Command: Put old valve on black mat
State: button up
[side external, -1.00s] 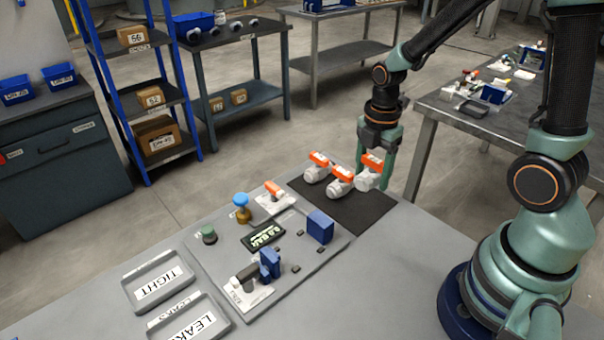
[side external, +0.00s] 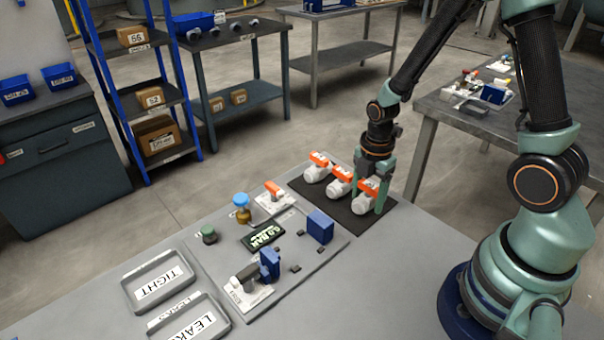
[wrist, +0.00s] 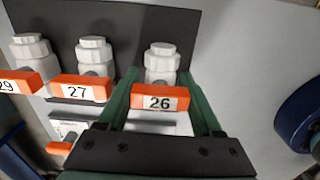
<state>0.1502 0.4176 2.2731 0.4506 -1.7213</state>
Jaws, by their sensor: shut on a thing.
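Three white valves with orange handles are at the black mat (side external: 335,212). My gripper (side external: 370,199) is shut on the rightmost one, valve 26 (side external: 364,204), with a finger on each side of it. The mat also shows in the wrist view (wrist: 130,20).
A TIGHT tray (side external: 130,301) and a LEAKS tray (side external: 156,334) lie front left. Bare table is in front of the mat.

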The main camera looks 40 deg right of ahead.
jog(key=shift+f, duration=0.35)
dwell(0.6)
jog(key=o, duration=1.6)
jog(key=shift+c, duration=0.2)
jog(key=shift+r, duration=0.1)
jog(key=shift+r, duration=3.65)
jog(key=s+a+r+m+t, duration=0.1)
jog(key=a+r+m+t, duration=0.1)
jog(key=r+m, duration=0.6)
jog(key=s+a+r+m+t, duration=0.2)
jog(key=r+m+t, duration=0.1)
jog(key=r+m, duration=0.5)
jog(key=shift+a+r+m+t, duration=0.3)
jog(key=shift+a+r+m, duration=0.1)
jog(key=shift+m, duration=0.6)
